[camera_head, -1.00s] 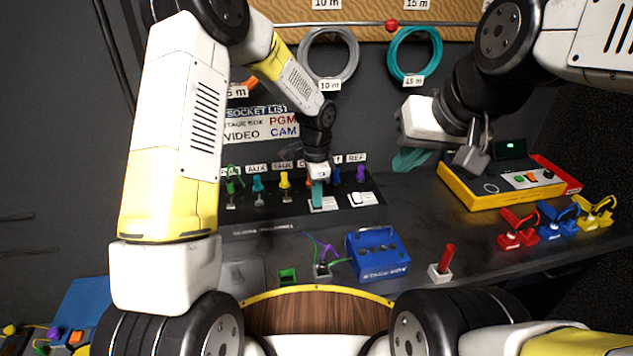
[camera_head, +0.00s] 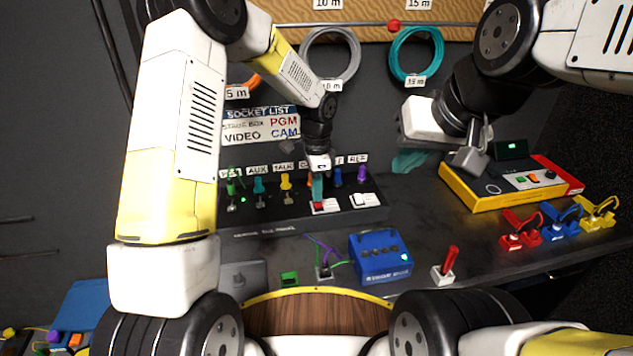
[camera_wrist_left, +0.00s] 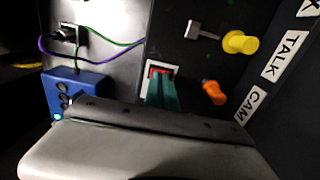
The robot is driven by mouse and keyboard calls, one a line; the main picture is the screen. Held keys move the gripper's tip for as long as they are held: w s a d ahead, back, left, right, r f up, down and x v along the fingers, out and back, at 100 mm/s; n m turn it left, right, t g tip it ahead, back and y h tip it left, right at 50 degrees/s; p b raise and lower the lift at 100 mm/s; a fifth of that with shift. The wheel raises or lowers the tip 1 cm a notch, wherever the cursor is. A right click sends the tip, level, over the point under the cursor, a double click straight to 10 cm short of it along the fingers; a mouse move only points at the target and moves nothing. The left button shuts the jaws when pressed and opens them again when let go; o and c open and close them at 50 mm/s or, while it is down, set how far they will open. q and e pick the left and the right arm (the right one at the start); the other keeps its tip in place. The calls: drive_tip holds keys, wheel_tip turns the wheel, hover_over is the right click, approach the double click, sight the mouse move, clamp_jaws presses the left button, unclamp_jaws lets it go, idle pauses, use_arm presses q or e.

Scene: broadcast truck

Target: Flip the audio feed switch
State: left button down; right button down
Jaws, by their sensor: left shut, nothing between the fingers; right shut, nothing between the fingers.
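A rocker switch with a red face in a white frame (camera_head: 325,207) sits on the black sloped panel (camera_head: 290,215). My left gripper (camera_head: 317,187) is shut and empty, its teal fingertips pointing down at this switch. In the left wrist view the fingertips (camera_wrist_left: 163,95) cover part of the switch (camera_wrist_left: 160,71), with red showing at its far edge; contact is hard to tell. A second white switch (camera_head: 365,200) is to the right. I cannot read which switch is the audio feed. My right gripper (camera_head: 410,160) is shut and empty, raised above the bench's back.
Coloured plugs, including a yellow one (camera_head: 286,181), line the panel's back; an orange plug (camera_wrist_left: 213,92) is close to my left fingers. A blue stage box (camera_head: 380,256), a red-handled lever (camera_head: 446,264) and a yellow console (camera_head: 500,184) stand on the bench.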

sight(318, 205)
use_arm(q)
wheel_tip(318, 205, up, 12)
drive_tip(key=shift+s+d+r, duration=0.15)
drive_tip(key=shift+s, duration=0.15)
drive_tip(key=shift+w+d+g, duration=0.1)
drive_tip(key=shift+w+g, duration=0.6)
drive_tip(key=shift+w, duration=0.55)
drive_tip(key=f, duration=0.4)
drive_tip(key=s+f, duration=0.1)
drive_tip(key=f, duration=0.4)
drive_tip(key=s+f, duration=0.1)
drive_tip(key=f, duration=0.3)
drive_tip(key=shift+d+f, duration=0.25)
drive_tip(key=shift+f, duration=0.15)
drive_tip(key=shift+s, duration=0.1)
